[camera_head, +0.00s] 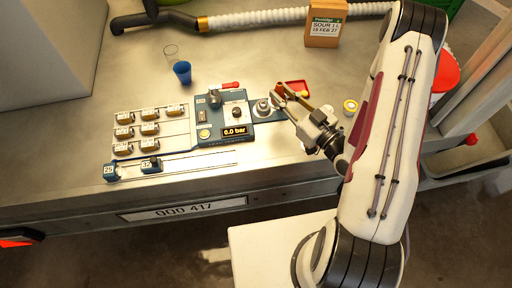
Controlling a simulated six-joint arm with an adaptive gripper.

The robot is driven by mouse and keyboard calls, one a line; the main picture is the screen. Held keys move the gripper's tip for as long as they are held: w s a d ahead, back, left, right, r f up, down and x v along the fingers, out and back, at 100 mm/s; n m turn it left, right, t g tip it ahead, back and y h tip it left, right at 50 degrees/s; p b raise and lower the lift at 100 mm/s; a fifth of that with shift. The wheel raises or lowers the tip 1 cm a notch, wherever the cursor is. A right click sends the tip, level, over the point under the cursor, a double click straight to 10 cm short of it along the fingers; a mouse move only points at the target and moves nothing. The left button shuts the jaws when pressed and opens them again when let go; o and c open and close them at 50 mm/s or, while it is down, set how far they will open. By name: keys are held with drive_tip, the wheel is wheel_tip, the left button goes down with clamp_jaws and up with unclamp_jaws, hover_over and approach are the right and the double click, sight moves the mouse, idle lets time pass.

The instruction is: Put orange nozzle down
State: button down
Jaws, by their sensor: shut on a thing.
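My gripper (281,97) reaches in from the right, over the right end of the blue press unit (222,116). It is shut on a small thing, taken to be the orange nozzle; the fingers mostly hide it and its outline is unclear. The fingertips are beside a round metal fitting (262,107) on the unit; I cannot tell whether they touch. A small red tray (304,84) lies just behind the gripper and is partly covered by it. A rack (135,146) at the left of the unit holds several labelled brass-coloured pieces.
A brown box (325,24) and a white corrugated hose (255,17) are at the back. A small yellow-topped jar (350,106) is right of the gripper. The counter's left middle is clear.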

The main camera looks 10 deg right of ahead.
drive_tip(key=s+a+f+n+g+y, duration=0.2)
drive_tip(key=s+a+n+g+y, duration=0.1)
drive_tip(key=s+a, duration=0.4)
drive_tip(key=shift+s+a+f+y, duration=0.3)
drive_tip(key=shift+s+a+y, duration=0.15)
drive_tip(key=shift+s, duration=0.8)
drive_tip(key=shift+f, duration=0.1)
drive_tip(key=shift+d+f, duration=0.1)
drive_tip(key=shift+f, duration=2.75)
drive_tip(key=shift+f, duration=1.9)
drive_tip(key=shift+f, duration=0.1)
drive_tip(key=c, duration=1.8)
unclamp_jaws()
